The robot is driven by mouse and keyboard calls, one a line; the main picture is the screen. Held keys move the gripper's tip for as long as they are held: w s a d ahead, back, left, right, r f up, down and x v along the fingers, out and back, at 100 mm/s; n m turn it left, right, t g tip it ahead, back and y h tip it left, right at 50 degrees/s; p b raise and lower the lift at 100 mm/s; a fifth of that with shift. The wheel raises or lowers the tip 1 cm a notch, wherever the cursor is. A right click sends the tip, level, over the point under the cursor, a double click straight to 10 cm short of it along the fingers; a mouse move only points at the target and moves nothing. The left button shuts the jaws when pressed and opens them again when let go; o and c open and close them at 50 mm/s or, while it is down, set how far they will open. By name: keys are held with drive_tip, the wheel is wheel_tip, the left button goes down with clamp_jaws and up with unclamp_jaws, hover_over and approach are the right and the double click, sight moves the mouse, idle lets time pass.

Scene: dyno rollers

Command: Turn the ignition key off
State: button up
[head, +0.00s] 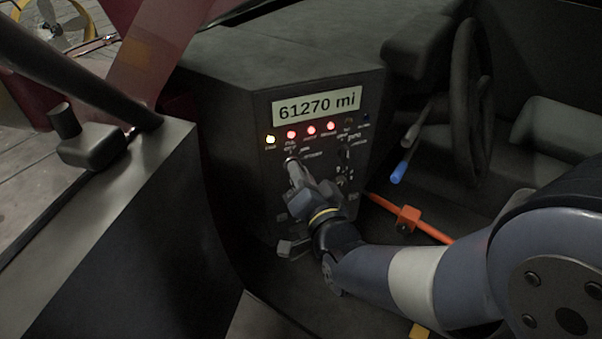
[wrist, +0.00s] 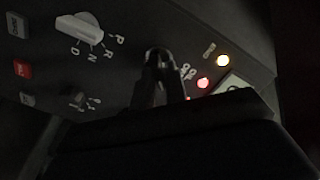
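The dark dash panel (head: 325,135) faces me in the head view, with a lit odometer reading 61270 mi. My gripper (head: 292,165) reaches up to the panel's left part, just below the row of lamps. In the wrist view the dark fingertips (wrist: 158,57) are close together at the panel, beside small printed markings. The ignition key cannot be made out; it may be hidden at or behind the fingertips. I cannot tell whether the fingers are shut on it or still slightly apart.
One yellow lamp (head: 270,139) and several red lamps (head: 311,130) are lit. A pale gear selector (wrist: 80,28) marked P R N D and a smaller dark knob (wrist: 78,97) are near the fingers. The steering wheel (head: 472,90) and a blue-tipped lever (head: 400,172) stand to the right.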

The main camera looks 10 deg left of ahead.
clamp_jaws()
drive_tip(key=shift+n+b, duration=0.3)
drive_tip(key=shift+b, duration=0.1)
drive_tip(key=shift+s+a+r+n+b, duration=0.1)
drive_tip(key=shift+n+b, duration=1.2)
drive_tip(key=shift+n, duration=0.75)
drive_tip(key=shift+a+n+b, duration=0.1)
drive_tip(key=shift+n+b, duration=1.2)
drive_tip(key=shift+n, duration=0.75)
